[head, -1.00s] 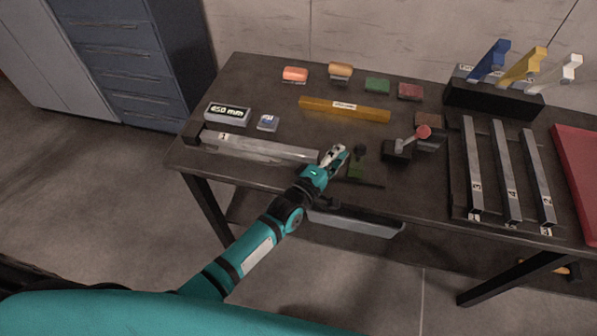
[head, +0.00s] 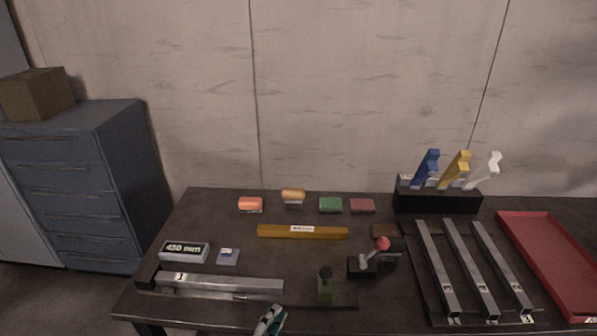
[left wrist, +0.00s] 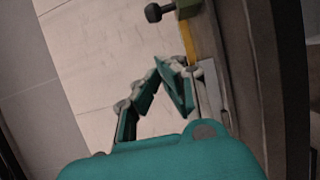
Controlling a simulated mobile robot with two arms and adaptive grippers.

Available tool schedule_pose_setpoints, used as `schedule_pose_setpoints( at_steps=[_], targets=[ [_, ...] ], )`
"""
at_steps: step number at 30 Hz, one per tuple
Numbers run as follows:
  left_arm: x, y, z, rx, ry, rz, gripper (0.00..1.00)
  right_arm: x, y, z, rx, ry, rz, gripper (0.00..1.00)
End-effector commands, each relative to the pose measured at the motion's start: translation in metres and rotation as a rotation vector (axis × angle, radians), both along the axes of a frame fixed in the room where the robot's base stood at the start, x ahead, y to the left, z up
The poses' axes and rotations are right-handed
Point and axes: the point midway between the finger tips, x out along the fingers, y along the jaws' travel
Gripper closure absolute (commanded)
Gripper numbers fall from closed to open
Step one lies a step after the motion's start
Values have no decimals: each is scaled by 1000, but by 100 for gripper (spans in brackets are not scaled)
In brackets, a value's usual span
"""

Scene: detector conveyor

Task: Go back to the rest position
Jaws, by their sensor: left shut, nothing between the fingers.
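My left gripper (head: 270,320) shows at the bottom edge of the head view, in front of the table's near edge. It is shut and empty. In the left wrist view its teal and grey fingers (left wrist: 165,80) meet at the tips, against the pale wall, with nothing held between them. The dark table (head: 200,315) lies beyond it. My right gripper is in neither view.
A metal bar in a black fixture (head: 220,284) and a green-based knob (head: 325,285) are closest to the gripper. A red-knobbed lever device (head: 366,262), numbered bars (head: 468,270) and a red tray (head: 550,260) stand to the right. A blue cabinet (head: 80,190) is at left.

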Motion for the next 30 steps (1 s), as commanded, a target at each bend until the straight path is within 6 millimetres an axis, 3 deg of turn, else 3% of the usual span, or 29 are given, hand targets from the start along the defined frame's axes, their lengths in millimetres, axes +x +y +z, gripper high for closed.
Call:
schedule_pose_setpoints(
  at_steps=[5,8,12,15,21,30],
  targets=[
    [-17,-2,-11,231,63,-45,100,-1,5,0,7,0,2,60],
    [-42,5,-24,509,136,-117,100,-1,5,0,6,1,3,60],
    [-88,31,-41,903,253,-263,100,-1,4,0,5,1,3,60],
    [-116,50,-46,1089,318,-361,100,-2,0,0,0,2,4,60],
    [-164,82,-48,1326,425,-531,100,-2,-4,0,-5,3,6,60],
    [-225,119,-40,1526,554,-755,100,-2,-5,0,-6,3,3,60]
  ],
)
